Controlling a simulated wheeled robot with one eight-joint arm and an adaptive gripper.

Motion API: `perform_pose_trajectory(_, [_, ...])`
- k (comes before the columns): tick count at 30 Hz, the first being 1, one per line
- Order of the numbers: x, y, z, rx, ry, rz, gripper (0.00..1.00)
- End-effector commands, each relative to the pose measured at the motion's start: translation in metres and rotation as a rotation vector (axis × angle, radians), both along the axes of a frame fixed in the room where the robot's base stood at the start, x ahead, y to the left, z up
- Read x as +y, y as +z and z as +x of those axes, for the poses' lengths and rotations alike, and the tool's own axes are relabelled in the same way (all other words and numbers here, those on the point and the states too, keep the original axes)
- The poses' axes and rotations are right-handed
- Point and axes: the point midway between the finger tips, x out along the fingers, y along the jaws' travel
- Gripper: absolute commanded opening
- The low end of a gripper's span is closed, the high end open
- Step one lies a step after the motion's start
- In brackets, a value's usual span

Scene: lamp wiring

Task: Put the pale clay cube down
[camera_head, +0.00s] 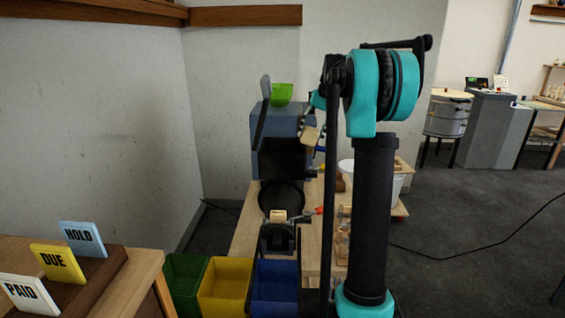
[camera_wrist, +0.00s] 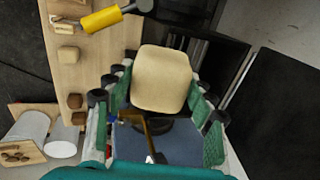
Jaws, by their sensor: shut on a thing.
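The pale clay cube (camera_wrist: 160,78) sits between the green-padded fingers of my gripper (camera_wrist: 163,88) in the wrist view. My gripper is shut on it. In the head view the cube (camera_head: 310,135) hangs in the air, slightly tilted, just in front of the blue-grey box-shaped machine (camera_head: 283,120). My gripper (camera_head: 313,121) is above it there, partly hidden by my arm. What lies directly below the cube is hard to tell in the wrist view.
A wooden bench (camera_head: 244,238) holds a black round part (camera_head: 281,194) and a small pale block (camera_head: 278,215). Green (camera_head: 185,279), yellow (camera_head: 225,283) and blue (camera_head: 275,284) bins stand in front. The wrist view shows a yellow-handled tool (camera_wrist: 101,20).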

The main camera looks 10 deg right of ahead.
Motion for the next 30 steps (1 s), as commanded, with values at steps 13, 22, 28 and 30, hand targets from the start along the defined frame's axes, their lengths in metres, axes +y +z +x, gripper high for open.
perform_pose_trajectory(13, [0.077,-0.036,0.015,0.0,0.0,-0.001,0.05])
perform_pose_trajectory(22, [0.088,-0.077,0.018,0.0,-0.001,-0.001,0.05])
perform_pose_trajectory(28, [0.093,-0.091,0.019,0.0,0.0,-0.001,0.05])
perform_pose_trajectory(30, [0.097,-0.103,0.019,0.0,0.001,-0.001,0.05])
